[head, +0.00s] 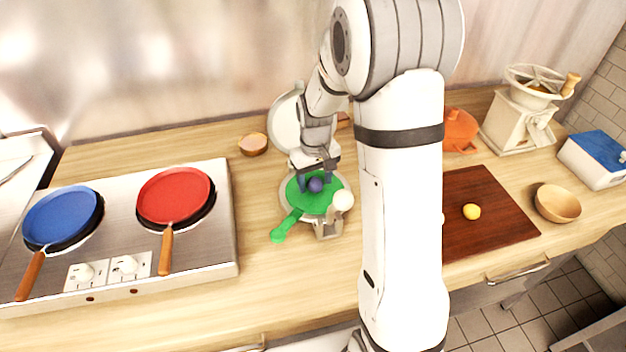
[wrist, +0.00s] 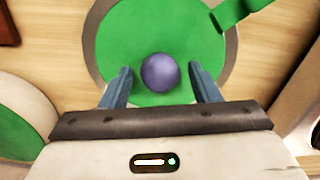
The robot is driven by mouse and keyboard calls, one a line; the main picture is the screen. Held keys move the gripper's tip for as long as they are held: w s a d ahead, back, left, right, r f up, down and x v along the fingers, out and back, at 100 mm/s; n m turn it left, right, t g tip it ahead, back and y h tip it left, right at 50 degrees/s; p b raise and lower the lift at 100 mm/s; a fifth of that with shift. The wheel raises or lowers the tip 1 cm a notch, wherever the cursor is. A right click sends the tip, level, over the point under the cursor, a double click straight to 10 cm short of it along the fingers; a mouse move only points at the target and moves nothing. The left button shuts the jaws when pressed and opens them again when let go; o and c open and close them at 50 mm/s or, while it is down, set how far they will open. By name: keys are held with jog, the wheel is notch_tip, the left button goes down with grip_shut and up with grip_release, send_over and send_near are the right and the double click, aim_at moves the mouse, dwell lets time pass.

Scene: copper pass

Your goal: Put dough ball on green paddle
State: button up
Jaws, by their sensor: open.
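A purple-blue dough ball (head: 316,185) appears to rest on the green paddle (head: 301,200). The paddle lies on a round grey plate, with its handle toward the front left. My gripper (head: 317,179) is pointed down over the paddle, open. In the wrist view, the ball (wrist: 160,72) lies between the two fingertips, with a gap on each side, over the green disc of the paddle (wrist: 130,30). The ball's underside is hidden.
A white knob (head: 343,201) stands close right of the paddle. A raised round lid (head: 287,128) is behind my gripper. A stove with a red pan (head: 174,194) and a blue pan (head: 62,215) is left. A dark board (head: 490,225) with a yellow ball (head: 471,211) is right.

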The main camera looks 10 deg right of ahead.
aim_at(346, 203)
notch_tip(346, 203, up, 11)
jog(key=b, duration=0.1)
jog(key=s+r+t, duration=0.1)
jog(key=s, duration=0.6)
jog(key=s+r+m+t, duration=0.1)
jog(key=s+r, duration=0.1)
jog(key=s, duration=0.5)
jog(key=s+r+m+t, duration=0.1)
jog(key=s, duration=0.6)
jog(key=shift+a+r, duration=0.1)
jog(key=shift+r, duration=0.1)
jog(key=shift+s+f, duration=0.15)
jog(key=shift+s, duration=0.25)
jog(key=shift+s, duration=0.1)
